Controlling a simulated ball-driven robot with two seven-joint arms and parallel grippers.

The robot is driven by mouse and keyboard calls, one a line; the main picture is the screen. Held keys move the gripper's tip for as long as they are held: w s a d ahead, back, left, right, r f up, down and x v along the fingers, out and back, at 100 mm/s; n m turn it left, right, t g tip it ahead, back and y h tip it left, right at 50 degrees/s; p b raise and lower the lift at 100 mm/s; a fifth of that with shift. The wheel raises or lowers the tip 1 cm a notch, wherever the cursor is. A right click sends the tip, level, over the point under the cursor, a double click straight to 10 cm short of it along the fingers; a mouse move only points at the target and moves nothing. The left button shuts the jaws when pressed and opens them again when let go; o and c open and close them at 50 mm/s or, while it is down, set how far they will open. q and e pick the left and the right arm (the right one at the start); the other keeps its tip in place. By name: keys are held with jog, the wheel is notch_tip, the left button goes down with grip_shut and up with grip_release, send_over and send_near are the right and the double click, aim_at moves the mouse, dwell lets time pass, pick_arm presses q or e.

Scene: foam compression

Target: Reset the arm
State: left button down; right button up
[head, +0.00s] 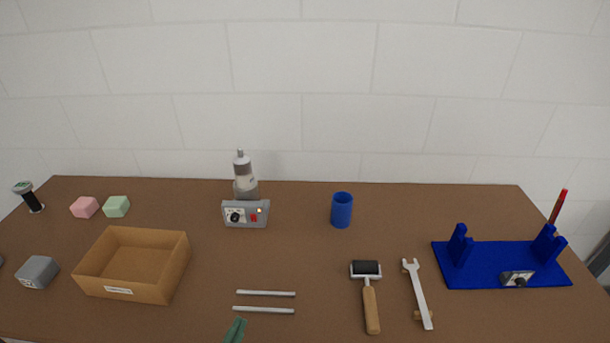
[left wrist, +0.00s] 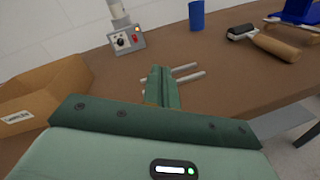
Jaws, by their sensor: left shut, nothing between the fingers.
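My left gripper (head: 236,330) shows as a green tip at the bottom edge of the head view, just in front of two grey rods (head: 264,310). In the left wrist view its green fingers (left wrist: 162,88) are together, with nothing between them. The fingertips point toward the rods (left wrist: 186,79) on the table. My right gripper is in neither view.
The brown table (head: 290,260) holds a cardboard box (head: 133,293), a grey press device (head: 245,213), a blue cup (head: 342,210), a roller (head: 371,305), a wrench (head: 417,290) and a blue stand (head: 490,265). Pink (head: 84,207) and green (head: 116,206) blocks sit back left.

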pick_arm(q)
jog(key=s+d+m+g+h, duration=0.1)
jog(key=s+m+g, duration=0.15)
jog(key=m, duration=0.85)
jog(key=s+m+g+h, duration=0.1)
jog(key=s+m+g, duration=0.15)
jog(key=m, duration=0.95)
jog(key=s+a+m+g+y, duration=0.3)
jog(key=a+m+y, duration=0.25)
jog(key=a, duration=0.35)
jog(key=s+a+m+g+y, duration=0.2)
jog(key=a+m+y, duration=0.3)
jog(key=a+m, duration=0.3)
jog(key=s+d+f+n+g+h, duration=0.1)
jog(key=s+d+f+g+h, duration=0.15)
jog(key=f, duration=1.05)
jog(key=s+d+f+n+g+h, duration=0.1)
jog(key=s+f, duration=0.2)
jog(key=f, duration=1.1)
jog(key=s+f+n+g+h+b, duration=0.1)
jog(key=s+f+n+g, duration=0.1)
jog(key=s+f, duration=1.3)
jog(key=s, duration=0.4)
jog(key=shift+f+b, duration=0.35)
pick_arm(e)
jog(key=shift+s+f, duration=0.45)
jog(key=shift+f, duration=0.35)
pick_arm(q)
jog(key=shift+n, duration=0.25)
